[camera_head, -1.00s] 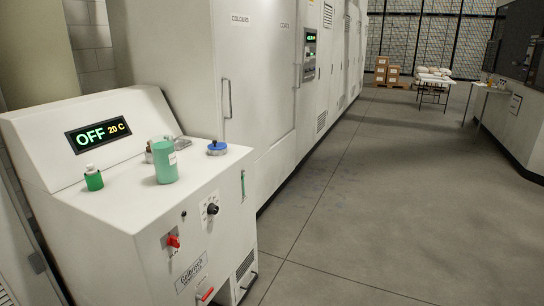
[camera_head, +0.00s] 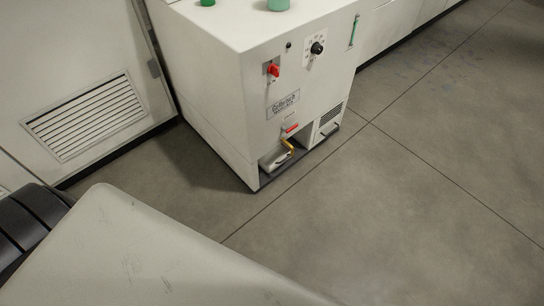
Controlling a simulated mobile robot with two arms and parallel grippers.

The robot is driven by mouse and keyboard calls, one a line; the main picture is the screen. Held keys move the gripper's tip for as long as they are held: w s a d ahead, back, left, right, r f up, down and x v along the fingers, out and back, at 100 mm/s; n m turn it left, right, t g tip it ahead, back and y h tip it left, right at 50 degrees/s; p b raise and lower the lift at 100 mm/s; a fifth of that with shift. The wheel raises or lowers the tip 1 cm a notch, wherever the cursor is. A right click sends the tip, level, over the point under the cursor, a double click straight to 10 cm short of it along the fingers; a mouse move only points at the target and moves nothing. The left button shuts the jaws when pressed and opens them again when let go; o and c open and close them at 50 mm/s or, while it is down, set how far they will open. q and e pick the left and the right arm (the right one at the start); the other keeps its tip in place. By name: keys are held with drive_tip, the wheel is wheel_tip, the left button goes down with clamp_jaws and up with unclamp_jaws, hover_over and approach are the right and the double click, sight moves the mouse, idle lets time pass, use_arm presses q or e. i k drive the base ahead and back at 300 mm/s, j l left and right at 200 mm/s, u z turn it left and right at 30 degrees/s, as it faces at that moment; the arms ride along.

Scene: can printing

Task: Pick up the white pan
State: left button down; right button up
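The white pan (camera_head: 277,161) appears as a small pale shape in the low opening at the bottom of the white machine (camera_head: 225,85). It sits close to the floor, beneath a brass-coloured tap (camera_head: 287,146) with a red handle (camera_head: 291,128). The opening's edges hide part of the pan, and it is too small to make out its full shape. Neither of my grippers is in view.
The machine front carries a red switch (camera_head: 273,70) and a black knob (camera_head: 317,48). A wall panel with a vent grille (camera_head: 88,115) stands to the left. Open grey floor (camera_head: 400,210) lies in front and to the right.

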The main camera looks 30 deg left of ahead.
sight(277, 158)
drive_tip(key=i+u, duration=0.1)
drive_tip(key=u, duration=0.55)
drive_tip(key=i+l+u, duration=0.7)
drive_tip(key=l+u, duration=0.25)
drive_tip(key=l, duration=0.15)
